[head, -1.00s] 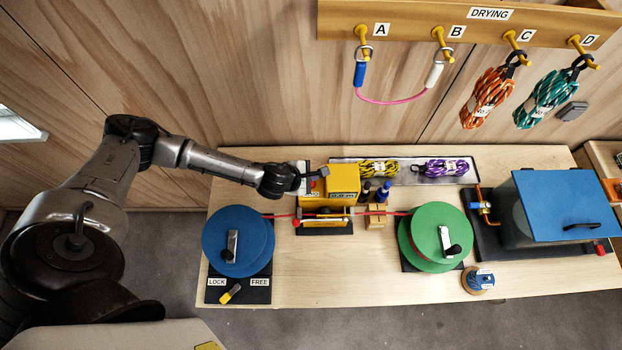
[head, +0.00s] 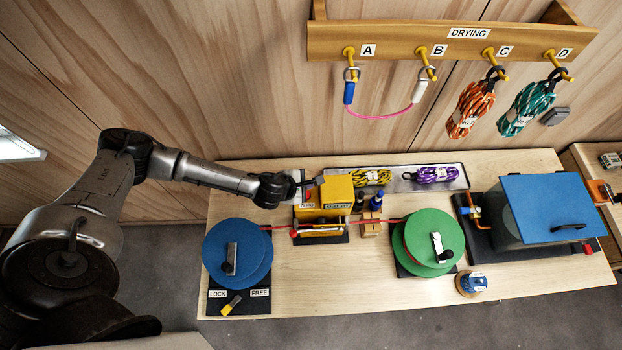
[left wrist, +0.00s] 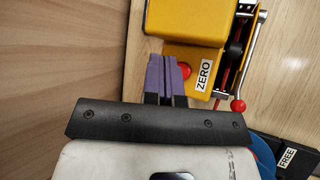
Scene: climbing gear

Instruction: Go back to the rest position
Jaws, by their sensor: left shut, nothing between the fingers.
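My left gripper (head: 314,182) is over the bench, beside the left end of the yellow machine (head: 337,190). In the left wrist view my left gripper (left wrist: 168,60) shows its two purple fingers together with nothing between them. Just beyond the fingertips are the yellow machine (left wrist: 187,22), its red button and the ZERO label (left wrist: 204,74). I cannot tell whether the fingers touch the machine. My right gripper is not in view.
A blue reel (head: 215,262) and a green reel (head: 412,222) flank the machine, with a red line between them. A blue-lidded box (head: 540,205) stands at the right. Ropes hang from the DRYING rack (head: 430,42).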

